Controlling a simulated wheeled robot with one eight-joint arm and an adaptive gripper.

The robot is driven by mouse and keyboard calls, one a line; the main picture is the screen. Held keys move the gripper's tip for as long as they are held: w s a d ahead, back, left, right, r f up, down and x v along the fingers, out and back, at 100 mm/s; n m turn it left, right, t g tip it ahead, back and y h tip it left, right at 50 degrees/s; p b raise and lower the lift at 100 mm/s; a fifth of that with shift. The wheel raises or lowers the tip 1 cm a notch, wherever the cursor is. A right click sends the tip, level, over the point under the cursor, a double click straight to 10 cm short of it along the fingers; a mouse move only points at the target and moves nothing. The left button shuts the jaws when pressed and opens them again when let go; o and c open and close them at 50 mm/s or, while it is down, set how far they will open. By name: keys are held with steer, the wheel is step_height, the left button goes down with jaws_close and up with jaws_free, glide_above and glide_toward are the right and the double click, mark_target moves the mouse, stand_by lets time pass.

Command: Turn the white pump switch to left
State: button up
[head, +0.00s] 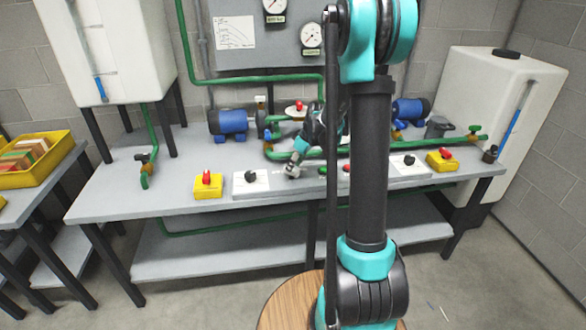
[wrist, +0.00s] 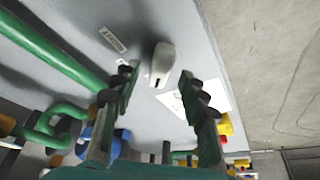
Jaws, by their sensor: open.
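The white pump switch (wrist: 161,60) is a rounded white knob with a small dark mark at one end. It stands on the grey bench top. In the wrist view it lies just beyond and between the fingertips of my gripper (wrist: 160,80), which is open and empty, with a finger to either side. In the head view the switch (head: 292,171) shows small at the tip of my gripper (head: 298,160), near the bench's front edge. My arm hides part of the bench. I cannot tell whether the fingers touch the knob.
A white plate with a black knob (head: 251,177) and a yellow box with a red knob (head: 208,183) are to the left. Another black knob (head: 409,160) and yellow box (head: 441,160) are to the right. Green pipes (head: 285,152) and a blue motor (head: 230,121) stand behind.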

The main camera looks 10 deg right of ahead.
steer(key=v, duration=1)
steer(key=s+f+m+h, duration=0.1)
steer(key=s+f+m, duration=0.2)
steer(key=s, duration=0.6)
steer(key=s+f+m+h, duration=0.1)
steer(key=s+f+m, duration=0.1)
steer(key=s, duration=0.7)
steer(key=s+f+m+t+h, duration=0.1)
steer(key=s+f+m, duration=0.2)
steer(key=s, duration=0.6)
steer(key=shift+d+f+m, duration=0.2)
steer(key=shift+f+m, duration=0.15)
steer(key=shift+m, duration=0.25)
steer(key=shift+o, duration=0.3)
